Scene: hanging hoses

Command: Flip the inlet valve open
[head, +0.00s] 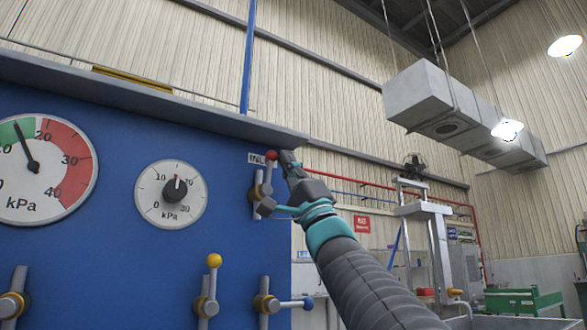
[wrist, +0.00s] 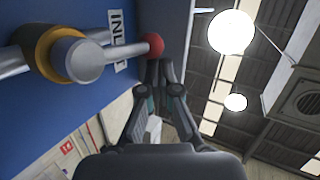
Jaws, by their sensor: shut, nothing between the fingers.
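The inlet valve (head: 262,190) is on the blue panel's right edge, under a label (head: 256,158) partly readable as "INL". It has a brass-coloured collar and a lever with a red ball end (head: 271,156). The lever points up, leaning slightly right in the head view. In the wrist view the red ball (wrist: 153,44) is just beyond my fingertips, and the grey valve hub (wrist: 82,52) is at upper left. My gripper (head: 287,158) is shut and empty, just right of the red ball. I cannot tell whether they touch.
The blue panel (head: 110,255) also carries two dial gauges (head: 45,170) (head: 171,194). Below are a yellow-knobbed lever (head: 214,262) pointing up and a blue-knobbed lever (head: 307,303) pointing right. A ledge (head: 150,98) overhangs the panel. Open room lies to the right.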

